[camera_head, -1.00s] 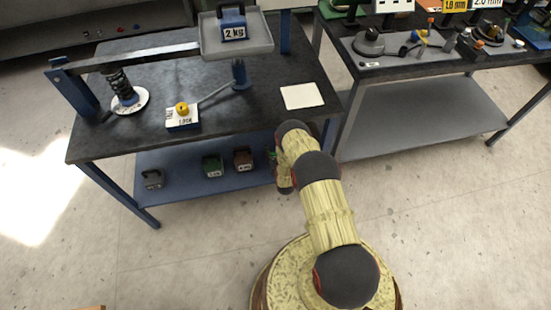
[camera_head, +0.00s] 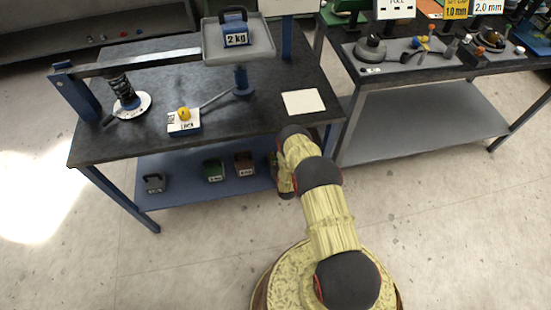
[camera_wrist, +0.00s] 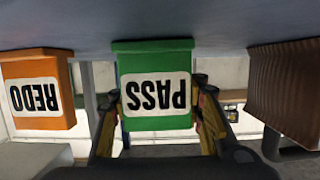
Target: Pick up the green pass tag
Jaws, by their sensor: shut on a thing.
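The green PASS tag (camera_wrist: 150,57) is upside down in the middle of the wrist view, its white label facing the camera. My gripper (camera_wrist: 158,104) has one finger on each side of the tag and is shut on it. The tag's edge meets the blue-grey surface at the top of that view; I cannot tell whether it is lifted clear. In the head view my arm reaches to the right end of the table's lower shelf, and the gripper and tag are mostly hidden there.
An orange REDO tag (camera_wrist: 38,92) stands left of the PASS tag and a brown ribbed block (camera_wrist: 284,90) right of it. The blue lower shelf (camera_head: 185,190) holds several weights. The dark tabletop (camera_head: 150,143) overhangs the shelf. A second table stands to the right.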

